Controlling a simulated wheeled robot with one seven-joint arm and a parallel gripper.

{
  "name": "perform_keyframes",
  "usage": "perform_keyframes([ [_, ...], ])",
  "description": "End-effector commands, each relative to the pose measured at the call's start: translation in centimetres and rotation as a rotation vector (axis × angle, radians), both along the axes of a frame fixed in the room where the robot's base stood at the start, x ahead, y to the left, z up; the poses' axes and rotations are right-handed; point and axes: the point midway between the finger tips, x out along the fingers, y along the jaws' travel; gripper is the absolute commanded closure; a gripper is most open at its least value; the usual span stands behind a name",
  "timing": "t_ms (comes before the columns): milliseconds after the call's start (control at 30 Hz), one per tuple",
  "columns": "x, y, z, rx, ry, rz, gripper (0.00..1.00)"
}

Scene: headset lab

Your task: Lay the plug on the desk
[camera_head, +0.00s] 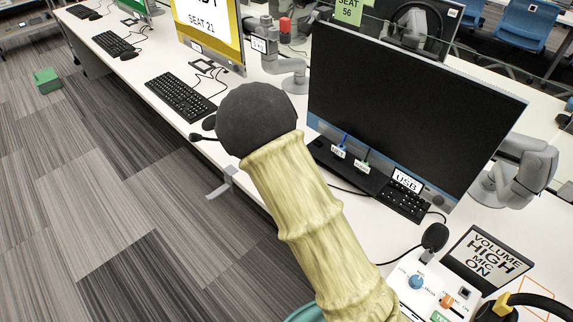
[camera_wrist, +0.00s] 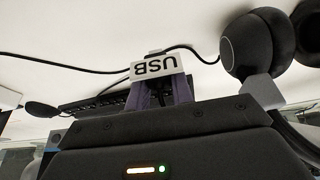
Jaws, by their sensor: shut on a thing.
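My gripper (camera_wrist: 160,88) is shut in the wrist view. Its two dark purplish fingers close on a small plug, which bears a white label reading USB (camera_wrist: 153,67), upside down in this view. The plug's body is mostly hidden between the fingers. A black cable passes behind the label over the white desk (camera_wrist: 110,30). In the head view my arm hides the gripper. The desk (camera_head: 345,230) also shows there.
A monitor (camera_head: 405,105) stands behind the keyboard (camera_head: 385,195). In the wrist view, headset pads (camera_wrist: 255,45) are at the right. Bare desk shows between the keyboard and front edge.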

Motion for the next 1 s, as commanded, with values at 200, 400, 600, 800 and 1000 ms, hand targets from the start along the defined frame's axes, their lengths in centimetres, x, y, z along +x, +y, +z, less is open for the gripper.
perform_keyframes([
  [200,0.0,0.0,-1.0,0.000,0.000,0.000,0.98],
  [400,0.0,0.0,-1.8,0.000,0.000,0.000,0.98],
  [600,0.0,0.0,-2.6,0.000,0.000,0.000,0.98],
  [800,0.0,0.0,-3.4,0.000,0.000,0.000,0.98],
  [1000,0.0,0.0,-4.2,0.000,0.000,0.000,0.98],
])
